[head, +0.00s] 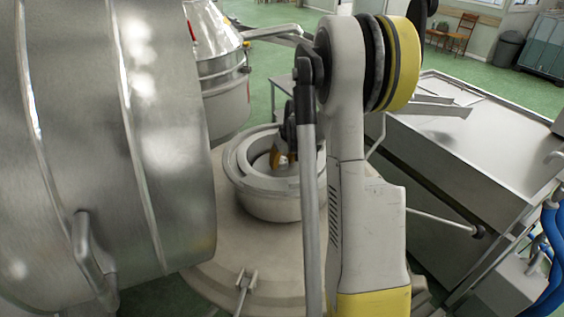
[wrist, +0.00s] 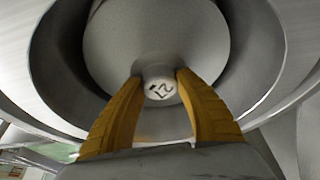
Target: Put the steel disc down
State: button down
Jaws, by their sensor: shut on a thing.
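The steel disc (wrist: 125,45) is a round grey plate with a small light knob (wrist: 161,86) that bears a dark mark. In the wrist view, the two yellow fingers of my gripper (wrist: 157,88) are shut on the knob from both sides. The disc shows inside a round, wide-rimmed metal opening, with a dark gap around part of it. In the head view my gripper (head: 282,158) is over the round basin (head: 262,203), partly hidden by my arm. I cannot tell whether the disc touches anything below.
A large steel drum (head: 165,130) stands close on the left. A smaller steel vessel (head: 221,90) is behind it. A steel trough table (head: 470,140) fills the right, with blue hoses (head: 552,245) at its edge. Open green floor (head: 270,60) lies at the back.

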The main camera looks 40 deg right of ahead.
jog(key=shift+f+b, duration=0.35)
jog(key=shift+f, duration=0.1)
jog(key=c, duration=0.9)
grip_release()
jog(key=shift+r+p, duration=0.55)
jog(key=shift+p, duration=0.05)
jog(key=v, duration=1.2)
